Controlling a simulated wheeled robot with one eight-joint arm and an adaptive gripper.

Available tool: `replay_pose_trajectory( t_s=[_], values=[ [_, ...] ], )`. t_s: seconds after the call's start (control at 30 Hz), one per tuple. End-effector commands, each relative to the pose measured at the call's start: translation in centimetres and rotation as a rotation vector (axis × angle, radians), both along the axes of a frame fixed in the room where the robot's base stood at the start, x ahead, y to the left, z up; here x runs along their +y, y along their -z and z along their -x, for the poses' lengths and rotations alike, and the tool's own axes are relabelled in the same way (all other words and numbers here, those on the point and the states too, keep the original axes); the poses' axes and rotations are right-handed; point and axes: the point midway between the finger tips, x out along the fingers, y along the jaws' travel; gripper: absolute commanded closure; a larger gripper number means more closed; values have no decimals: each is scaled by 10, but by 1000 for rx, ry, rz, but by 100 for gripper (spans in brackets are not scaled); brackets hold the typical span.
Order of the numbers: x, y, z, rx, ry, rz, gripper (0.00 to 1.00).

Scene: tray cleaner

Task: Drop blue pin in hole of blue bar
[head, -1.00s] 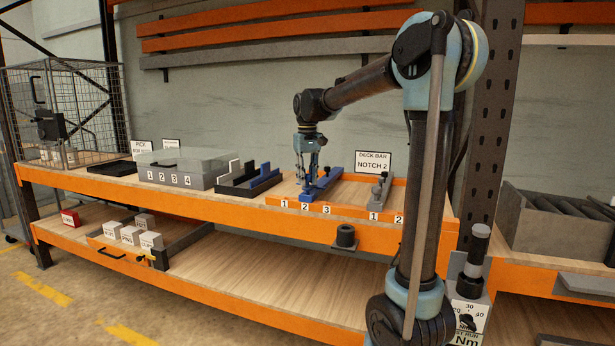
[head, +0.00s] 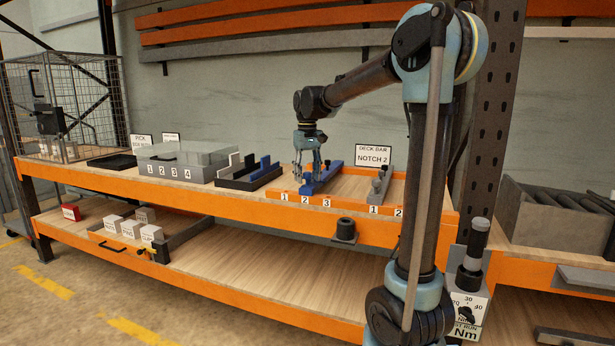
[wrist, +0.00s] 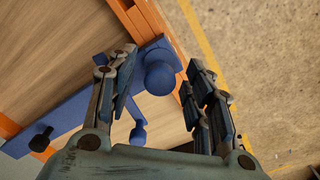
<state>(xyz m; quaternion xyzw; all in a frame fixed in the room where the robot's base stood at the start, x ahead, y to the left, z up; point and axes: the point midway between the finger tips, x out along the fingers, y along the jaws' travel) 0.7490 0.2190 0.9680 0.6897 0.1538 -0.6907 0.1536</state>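The blue bar (head: 317,186) lies in the orange-edged deck area by labels 1, 2 and 3, under my gripper (head: 309,178). In the wrist view the blue bar (wrist: 76,112) runs diagonally from lower left to upper right. A round-headed blue pin (wrist: 159,76) stands at its upper-right end, between the fingertips of my gripper (wrist: 160,80). Gaps show on both sides of the pin, so the gripper is open. The hole is not visible, and how deep the pin sits cannot be told. A smaller blue peg-like part (wrist: 138,131) shows beside the bar.
A grey bar (head: 380,186) lies to the right by its own labels. A black tray (head: 248,180) with bars and a grey lidded box (head: 185,160) stand to the left. An orange rail (head: 270,205) edges the bench front.

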Motion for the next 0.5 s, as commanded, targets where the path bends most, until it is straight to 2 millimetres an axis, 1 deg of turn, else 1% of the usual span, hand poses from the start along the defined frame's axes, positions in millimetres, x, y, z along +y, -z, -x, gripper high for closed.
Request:
replay_pose_trajectory(
  t_s=[0.3, 0.37, 0.5],
  values=[
    [0, -3, 0, 0, 0, 0, 53],
    [0, -7, 0, 0, 0, 0, 53],
    [0, -26, 0, 0, 0, 0, 53]
  ],
)
